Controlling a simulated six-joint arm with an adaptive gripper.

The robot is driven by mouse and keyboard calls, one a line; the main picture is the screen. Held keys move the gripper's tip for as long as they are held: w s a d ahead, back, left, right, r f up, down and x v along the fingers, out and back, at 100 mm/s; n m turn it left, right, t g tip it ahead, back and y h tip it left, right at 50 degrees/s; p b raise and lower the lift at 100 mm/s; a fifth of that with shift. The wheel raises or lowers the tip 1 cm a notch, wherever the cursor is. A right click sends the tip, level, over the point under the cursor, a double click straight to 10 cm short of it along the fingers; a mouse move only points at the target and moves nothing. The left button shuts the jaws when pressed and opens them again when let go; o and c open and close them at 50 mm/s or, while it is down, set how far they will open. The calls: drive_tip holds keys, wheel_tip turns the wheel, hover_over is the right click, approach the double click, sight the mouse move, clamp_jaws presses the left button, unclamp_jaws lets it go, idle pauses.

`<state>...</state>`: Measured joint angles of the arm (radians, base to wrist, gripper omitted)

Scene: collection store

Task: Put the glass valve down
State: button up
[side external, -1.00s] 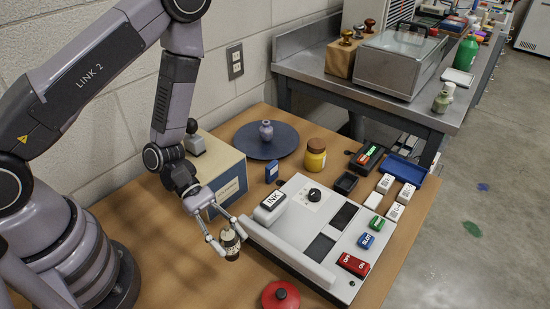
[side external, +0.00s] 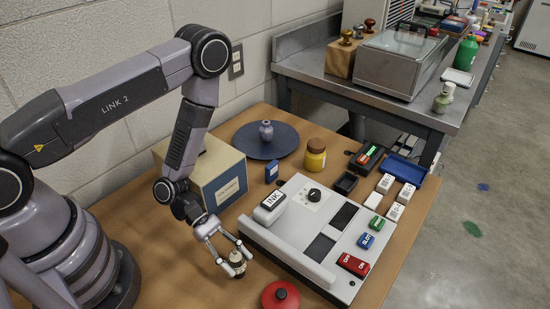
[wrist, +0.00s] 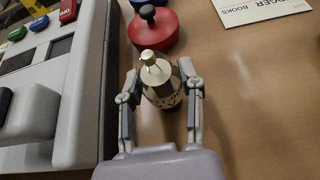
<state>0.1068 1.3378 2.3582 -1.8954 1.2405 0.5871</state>
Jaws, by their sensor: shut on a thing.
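The glass valve (side external: 237,264) is a small cream-topped, bottle-like piece with a dark lower part. My gripper (side external: 236,268) is shut on it, one finger on each side. It is close to the bare wooden table, left of the grey panel; I cannot tell whether its base touches the wood. In the wrist view the valve (wrist: 159,80) stands roughly upright between the fingertips (wrist: 160,92), and its lower end is partly hidden.
A red round lid with a black knob (side external: 281,296) lies just beyond the valve. The grey panel (side external: 290,252) with several labelled blocks borders it on the right.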

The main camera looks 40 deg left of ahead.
drive_tip(key=o, duration=1)
drive_tip(key=shift+f, duration=0.1)
drive_tip(key=shift+o, duration=0.2)
drive_tip(key=shift+a+r, duration=0.2)
drive_tip(key=shift+r, duration=0.05)
drive_tip(key=v, duration=1.1)
wheel_tip(320, 180, up, 17)
drive_tip(key=a+m+g+y, duration=0.2)
drive_tip(key=m+y, duration=0.3)
drive_tip(key=m, duration=0.6)
drive_tip(key=s+a+r+m+t+y, duration=0.3)
drive_tip(key=s+a+r+t+y, duration=0.1)
drive_tip(key=r, duration=0.4)
drive_tip(key=s+a+r+m+t+y, duration=0.3)
drive_tip(key=s+r, duration=0.1)
drive_tip(key=r, duration=0.3)
drive_tip(key=shift+a+r+m+t+y, duration=0.35)
drive_tip(key=shift+r+m+t+y, duration=0.05)
